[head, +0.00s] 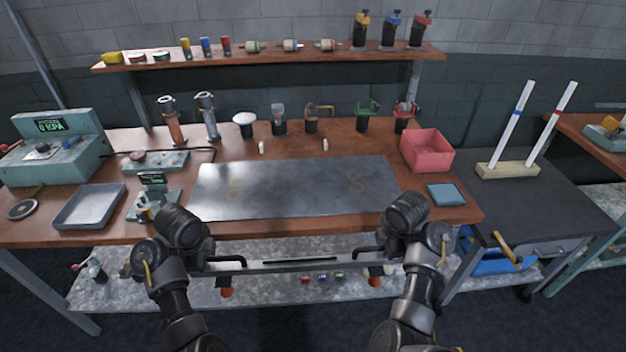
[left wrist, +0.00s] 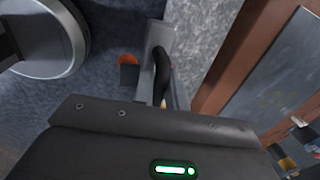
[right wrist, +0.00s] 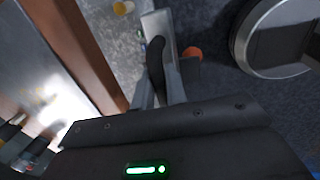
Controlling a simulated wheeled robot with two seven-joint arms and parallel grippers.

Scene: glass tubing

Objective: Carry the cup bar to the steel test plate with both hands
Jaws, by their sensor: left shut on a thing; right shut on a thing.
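The cup bar (head: 300,263) is a long grey bar with a black handle at each end and an orange cup hanging under each end. It hangs level in front of the bench's front edge, below the top. My left gripper (head: 208,262) is shut on its left handle, which also shows in the left wrist view (left wrist: 161,68). My right gripper (head: 388,252) is shut on the right handle, seen in the right wrist view (right wrist: 157,58). The steel test plate (head: 295,187) lies flat on the bench, beyond the bar. Its surface bears yellow ring marks near both ends.
A grey tray (head: 90,206) and a small gauge stand (head: 152,200) sit left of the plate. A pink bin (head: 426,150) and a blue pad (head: 446,194) are to its right. Two small white pieces stand behind it. The plate's top is clear.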

